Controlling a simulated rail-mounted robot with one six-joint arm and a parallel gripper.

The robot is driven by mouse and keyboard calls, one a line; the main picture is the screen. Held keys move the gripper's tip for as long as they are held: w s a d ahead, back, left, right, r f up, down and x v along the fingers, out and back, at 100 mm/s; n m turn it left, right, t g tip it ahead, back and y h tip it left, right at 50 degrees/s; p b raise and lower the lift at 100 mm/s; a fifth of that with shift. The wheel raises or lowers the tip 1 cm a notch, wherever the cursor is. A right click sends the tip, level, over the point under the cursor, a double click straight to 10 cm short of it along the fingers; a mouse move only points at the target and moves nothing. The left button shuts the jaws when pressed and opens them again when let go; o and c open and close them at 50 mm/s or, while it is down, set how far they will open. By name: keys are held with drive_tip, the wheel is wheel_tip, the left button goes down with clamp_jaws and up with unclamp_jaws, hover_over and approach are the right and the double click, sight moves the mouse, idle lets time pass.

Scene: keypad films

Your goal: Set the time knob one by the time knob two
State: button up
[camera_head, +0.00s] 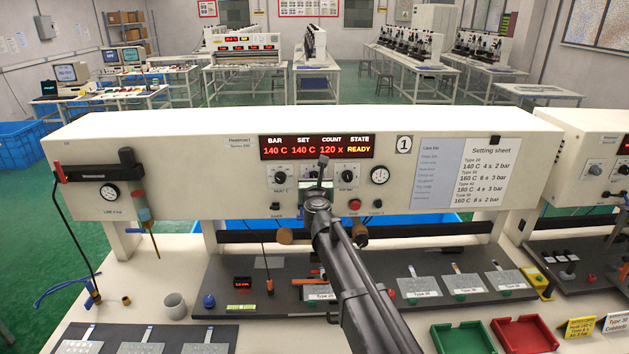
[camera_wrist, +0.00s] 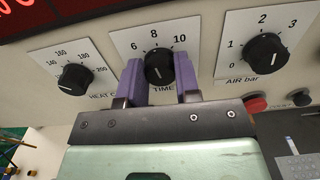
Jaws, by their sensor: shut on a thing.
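The time knob one is the round black knob (camera_wrist: 159,67) under the arc 6, 8, 10 in the wrist view, on a white plate marked TIME. Its white pointer line stands upright, near the 8. My gripper (camera_wrist: 160,78) has purple fingers on both sides of this knob and is shut on it. In the head view my gripper (camera_head: 318,178) is at the middle of the front panel of machine 1 and hides the knob. A second machine (camera_head: 590,150) stands at the right edge, with small dark knobs (camera_head: 595,168). I cannot read their settings or tell which is its time knob.
The HEAT knob (camera_wrist: 75,79) sits left of my gripper and the AIR bar knob (camera_wrist: 265,53) right of it. A red button (camera_wrist: 256,103) is close below. The display (camera_head: 317,147) reads 140 C, 140 C, 120 x, READY. A setting sheet (camera_head: 490,172) is at right.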

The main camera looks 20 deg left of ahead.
drive_tip(key=shift+s+a+f+n, duration=0.1)
drive_tip(key=shift+n, duration=3.85)
drive_tip(key=shift+f+n, duration=0.1)
drive_tip(key=shift+n, duration=3.85)
drive_tip(key=o, duration=0.9)
